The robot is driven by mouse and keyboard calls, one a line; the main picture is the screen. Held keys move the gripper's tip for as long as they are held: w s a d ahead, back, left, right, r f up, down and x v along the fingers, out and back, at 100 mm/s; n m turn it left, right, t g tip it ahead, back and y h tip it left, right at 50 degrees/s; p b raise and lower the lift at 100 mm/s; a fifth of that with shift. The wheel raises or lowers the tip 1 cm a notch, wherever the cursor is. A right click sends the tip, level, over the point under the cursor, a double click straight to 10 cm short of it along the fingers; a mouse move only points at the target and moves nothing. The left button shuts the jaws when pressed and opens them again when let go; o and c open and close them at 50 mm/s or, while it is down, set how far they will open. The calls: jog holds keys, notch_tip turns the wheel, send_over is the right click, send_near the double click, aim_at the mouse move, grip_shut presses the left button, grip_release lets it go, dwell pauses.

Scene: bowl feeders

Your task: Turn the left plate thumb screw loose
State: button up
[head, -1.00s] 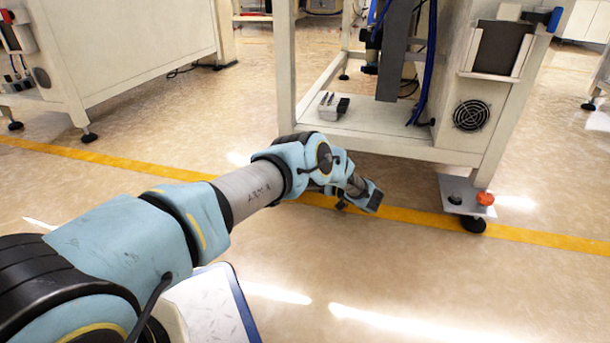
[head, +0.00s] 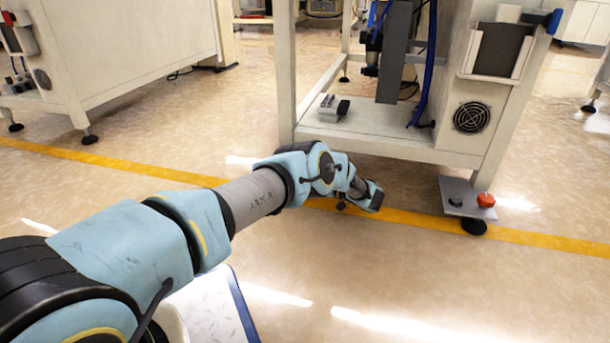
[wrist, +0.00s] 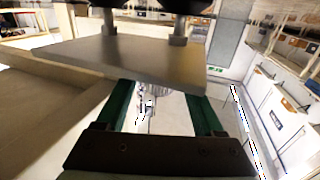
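In the wrist view a grey metal plate (wrist: 150,58) with two round posts crosses the upper middle. A silvery, ribbed thumb screw (wrist: 155,92) shows just below the plate's edge, partly hidden by the plate. My gripper (wrist: 163,97) has its two green fingers reaching up on either side of the screw, with gaps showing between; the fingertips are hidden behind the plate. In the head view the end of my arm (head: 370,196) is low in front of the machine; the plate and screw cannot be made out there.
A beige frame beam (wrist: 50,90) runs close along the left in the wrist view. In the head view the white machine's shelf (head: 385,140) is above and behind my wrist. A plate with a red button (head: 486,200) is to the right. Floor in front is clear.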

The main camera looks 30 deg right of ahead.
jog(key=p+v, duration=0.1)
jog(key=v, duration=0.9)
jog(key=shift+s+d, duration=0.2)
jog(key=shift+s, duration=0.15)
jog(key=shift+r+p, duration=0.1)
jog(key=shift+p, duration=0.2)
